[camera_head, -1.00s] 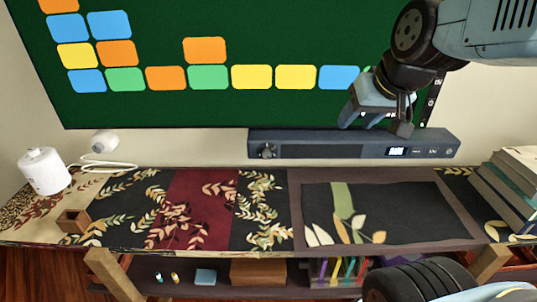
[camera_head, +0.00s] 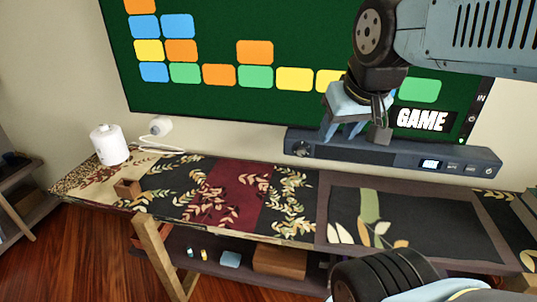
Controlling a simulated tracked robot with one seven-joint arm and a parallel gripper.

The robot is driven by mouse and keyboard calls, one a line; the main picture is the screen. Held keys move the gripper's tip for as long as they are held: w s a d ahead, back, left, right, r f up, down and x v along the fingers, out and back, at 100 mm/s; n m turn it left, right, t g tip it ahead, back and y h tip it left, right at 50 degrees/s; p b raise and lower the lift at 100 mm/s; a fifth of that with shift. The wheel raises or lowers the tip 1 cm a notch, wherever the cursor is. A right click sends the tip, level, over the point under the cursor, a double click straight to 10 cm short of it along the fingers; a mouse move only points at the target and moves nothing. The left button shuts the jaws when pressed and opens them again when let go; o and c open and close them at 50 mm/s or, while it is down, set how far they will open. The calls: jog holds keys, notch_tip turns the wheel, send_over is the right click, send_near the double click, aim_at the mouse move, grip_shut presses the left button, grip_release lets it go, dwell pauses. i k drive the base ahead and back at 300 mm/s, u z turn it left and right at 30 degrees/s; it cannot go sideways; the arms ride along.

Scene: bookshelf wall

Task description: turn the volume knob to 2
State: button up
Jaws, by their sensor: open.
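The volume knob (camera_head: 301,149) is a small round dark knob near the left end of the front of a dark blue-grey soundbar (camera_head: 392,153). The soundbar is fixed below the screen and has a small lit display (camera_head: 431,163) toward its right end; its number is too small to read. My gripper (camera_head: 354,135) is open and empty, pointing down in front of the soundbar's upper edge, to the right of the knob. It looks apart from the knob. It hides part of the screen and of the soundbar.
The large green screen (camera_head: 200,100) with coloured tiles fills the wall above. Below is a long cabinet top (camera_head: 330,175) with patterned runners. A white canister (camera_head: 109,145), a white camera-like device (camera_head: 160,127) and a small brown box (camera_head: 128,189) stand left. Books (camera_head: 529,212) stand right.

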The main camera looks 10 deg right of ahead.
aim_at(301, 151)
jog(key=u, duration=1.15)
jog(key=k, duration=1.15)
jog(key=z, duration=1.35)
jog(key=i, duration=1)
jog(key=u, duration=0.05)
